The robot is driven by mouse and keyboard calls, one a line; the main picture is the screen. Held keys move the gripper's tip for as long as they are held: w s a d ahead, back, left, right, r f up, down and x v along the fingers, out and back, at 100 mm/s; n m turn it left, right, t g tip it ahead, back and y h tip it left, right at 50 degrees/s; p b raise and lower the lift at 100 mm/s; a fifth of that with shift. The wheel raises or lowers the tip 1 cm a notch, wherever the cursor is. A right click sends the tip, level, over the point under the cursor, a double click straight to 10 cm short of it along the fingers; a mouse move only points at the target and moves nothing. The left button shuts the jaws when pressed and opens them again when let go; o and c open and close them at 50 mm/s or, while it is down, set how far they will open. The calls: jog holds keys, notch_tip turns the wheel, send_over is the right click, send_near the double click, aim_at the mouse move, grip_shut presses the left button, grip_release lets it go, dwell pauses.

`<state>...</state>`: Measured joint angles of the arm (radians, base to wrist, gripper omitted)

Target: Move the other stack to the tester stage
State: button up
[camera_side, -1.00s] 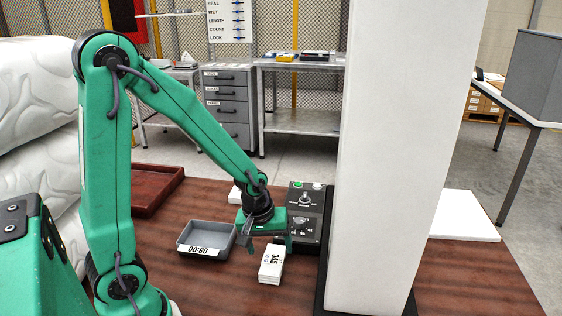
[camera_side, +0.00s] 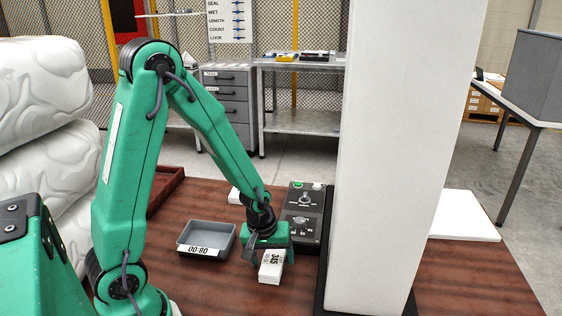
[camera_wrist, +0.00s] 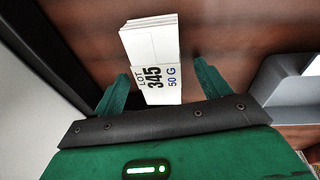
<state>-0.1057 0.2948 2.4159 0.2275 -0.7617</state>
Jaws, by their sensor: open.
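A stack of white cards or packets (camera_side: 270,270) labelled LOT 345, 50 G lies on the brown table in front of the black control box. It also shows in the wrist view (camera_wrist: 150,42), its printed end towards my gripper. My gripper (camera_side: 271,252) is open just above the stack's far end in the side view. In the wrist view my fingers (camera_wrist: 162,88) stand to either side of the printed end, with gaps. I cannot make out a tester stage for certain; a black box with knobs (camera_side: 300,213) stands behind my gripper.
A grey tray (camera_side: 185,240) with a numbered label stands just left of the stack. A white thing (camera_side: 234,195) shows partly behind my wrist. A tall white pillar (camera_side: 385,150) blocks the view at right. A white board (camera_side: 465,218) lies beyond it. A red-brown tray (camera_side: 165,185) is partly hidden.

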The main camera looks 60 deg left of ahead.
aim_at(275, 257)
jog(key=shift+f, duration=0.15)
dwell(0.4)
jog(key=c, duration=1.2)
jog(key=shift+r, duration=0.2)
jog(key=shift+c, duration=1.1)
jog(key=shift+v, duration=0.85)
jog(key=shift+w+r, duration=0.15)
jog(key=shift+r, duration=0.35)
jog(key=shift+w+r, duration=0.15)
jog(key=shift+r, duration=0.3)
jog(key=shift+h, duration=0.4)
jog(key=s+d+r, duration=0.1)
jog(key=d+r, duration=0.1)
jog(key=d, duration=0.1)
jog(key=s+d+r, duration=0.2)
jog(key=d, duration=0.2)
jog(key=s+d+r, duration=0.2)
jog(key=d+r, duration=0.1)
jog(key=shift+d, duration=0.3)
